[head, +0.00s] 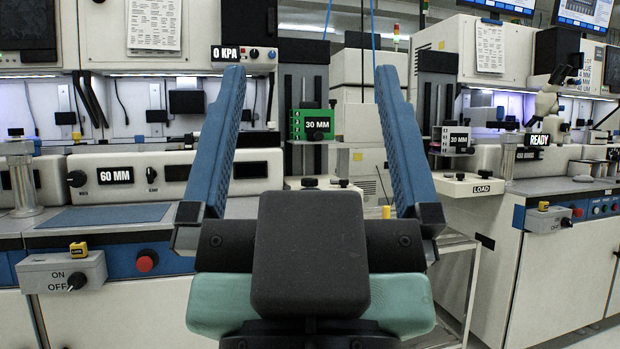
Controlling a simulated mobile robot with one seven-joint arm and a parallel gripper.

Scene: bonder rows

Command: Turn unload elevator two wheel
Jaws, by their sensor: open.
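My gripper (311,72) fills the middle of the head view, its two blue fingers wide apart with nothing between them. Beyond them stands an elevator with a dark vertical column (303,80) and a green cassette (311,124) marked 30 MM. Below the cassette, a dark round knob (310,182) shows just above my gripper's body; I cannot tell whether it is the wheel. My gripper hides the area below, and no unload label or number two shows. A second elevator at right has a shelf labelled LOAD (481,188), with a dark knob (459,176) on it.
At left, a bonder front panel (166,175) reads 60 MM, with a red button (146,261) and an ON/OFF switch box (62,272) below. At right, another bonder (563,255) shows a READY sign and a microscope (546,98). A metal stand (455,243) is partly hidden by my gripper.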

